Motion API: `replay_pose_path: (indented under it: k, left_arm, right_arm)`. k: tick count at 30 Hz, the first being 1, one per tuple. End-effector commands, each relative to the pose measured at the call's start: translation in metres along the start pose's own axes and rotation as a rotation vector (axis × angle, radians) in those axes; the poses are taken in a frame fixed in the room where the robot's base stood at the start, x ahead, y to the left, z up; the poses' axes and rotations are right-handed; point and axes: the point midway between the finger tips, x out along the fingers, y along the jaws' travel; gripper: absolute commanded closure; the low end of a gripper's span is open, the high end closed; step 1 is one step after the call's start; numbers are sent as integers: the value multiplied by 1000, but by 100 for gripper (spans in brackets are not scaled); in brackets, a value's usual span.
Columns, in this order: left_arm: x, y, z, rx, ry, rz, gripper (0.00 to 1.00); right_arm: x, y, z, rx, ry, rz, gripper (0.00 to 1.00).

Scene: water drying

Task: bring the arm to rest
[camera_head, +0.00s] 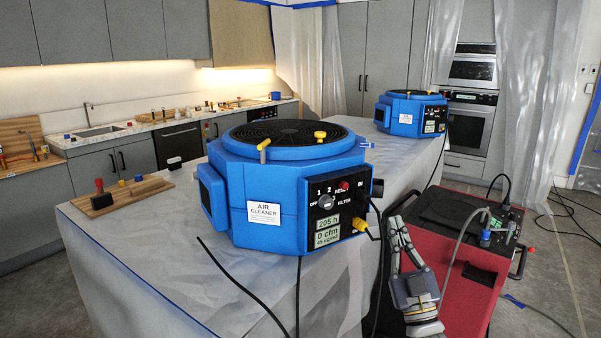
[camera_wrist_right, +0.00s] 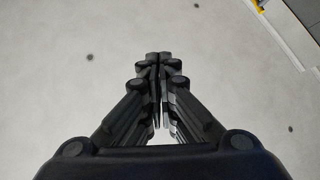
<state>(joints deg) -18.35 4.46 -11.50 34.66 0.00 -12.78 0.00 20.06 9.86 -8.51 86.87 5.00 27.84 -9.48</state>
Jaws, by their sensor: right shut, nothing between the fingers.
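My right gripper (camera_head: 397,228) is at the lower right of the head view, beside the covered island's edge and left of the red machine. In the right wrist view my right gripper (camera_wrist_right: 160,62) has its dark fingers together with nothing between them. My left gripper does not show in the head view.
A blue air cleaner (camera_head: 285,185) stands on the plastic-covered island (camera_head: 110,240), with black cables hanging from it. Another blue air cleaner (camera_head: 410,113) stands farther back. A red machine (camera_head: 465,285) with hoses is to the right. Cables lie on the floor at far right.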

Motion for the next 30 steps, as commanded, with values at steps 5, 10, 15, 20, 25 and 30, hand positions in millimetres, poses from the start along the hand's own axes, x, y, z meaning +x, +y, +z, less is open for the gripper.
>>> replay_pose_path:
  k: [5,10,15,20,25,30]
  left_arm:
    - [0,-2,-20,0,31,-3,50]
    - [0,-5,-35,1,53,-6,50]
    - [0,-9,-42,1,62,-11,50]
    - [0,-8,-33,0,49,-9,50]
    - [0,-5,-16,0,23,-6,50]
    - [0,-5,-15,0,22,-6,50]
  right_arm:
    - [-12,-8,12,13,-76,-16,100]
    - [-29,-17,28,29,-178,-36,100]
    - [-53,-28,46,47,-306,-61,100]
    - [-91,-42,66,71,-476,-92,100]
    - [-162,-62,87,107,-752,-137,100]
    - [-247,-77,92,140,-1049,-178,100]
